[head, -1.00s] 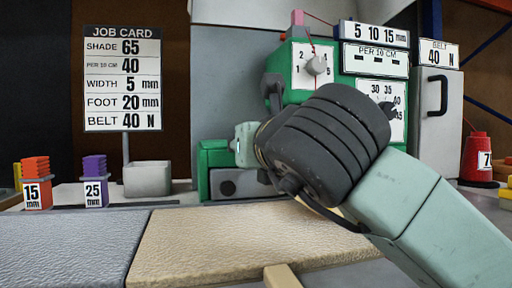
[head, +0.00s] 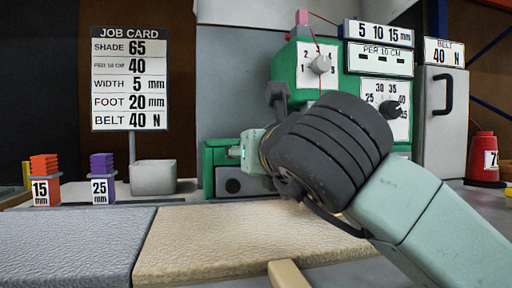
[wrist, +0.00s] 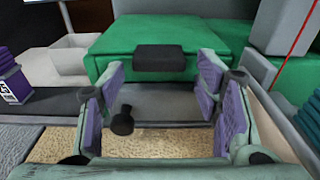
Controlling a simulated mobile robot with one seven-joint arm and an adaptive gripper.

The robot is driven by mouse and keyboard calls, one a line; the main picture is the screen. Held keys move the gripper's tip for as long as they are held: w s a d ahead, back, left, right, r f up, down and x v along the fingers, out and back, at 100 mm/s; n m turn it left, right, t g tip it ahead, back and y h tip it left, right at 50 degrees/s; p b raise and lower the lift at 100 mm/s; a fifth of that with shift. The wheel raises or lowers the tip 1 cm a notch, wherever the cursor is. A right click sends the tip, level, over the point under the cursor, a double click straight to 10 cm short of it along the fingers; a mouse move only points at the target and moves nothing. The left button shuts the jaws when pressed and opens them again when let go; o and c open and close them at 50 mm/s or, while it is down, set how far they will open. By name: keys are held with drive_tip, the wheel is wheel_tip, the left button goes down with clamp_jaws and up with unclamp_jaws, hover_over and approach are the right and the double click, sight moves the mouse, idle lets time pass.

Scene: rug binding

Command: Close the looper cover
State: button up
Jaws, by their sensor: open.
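The green looper housing (head: 209,172) stands low at the left of the machine in the head view. In the wrist view its green top (wrist: 130,37) fills the upper middle, with a black block (wrist: 158,58) at its front edge. Below that is a grey panel (wrist: 170,103) with a black round knob (wrist: 122,122), which I take for the looper cover; I cannot tell how far it is open. My gripper (wrist: 160,88) is open and empty, its purple pads on either side of the panel. In the head view my gripper (head: 250,151) is partly hidden by my wrist.
A tan rug piece (head: 220,240) and a grey one (head: 65,240) lie in front. A pale bin (head: 153,179), an orange stack (head: 45,178) and a purple stack (head: 102,177) stand left. The machine's dial (head: 319,64) is above; a red cone (head: 483,155) stands right.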

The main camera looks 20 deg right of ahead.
drive_tip(key=shift+v, duration=3.75)
drive_tip(key=shift+s, duration=0.1)
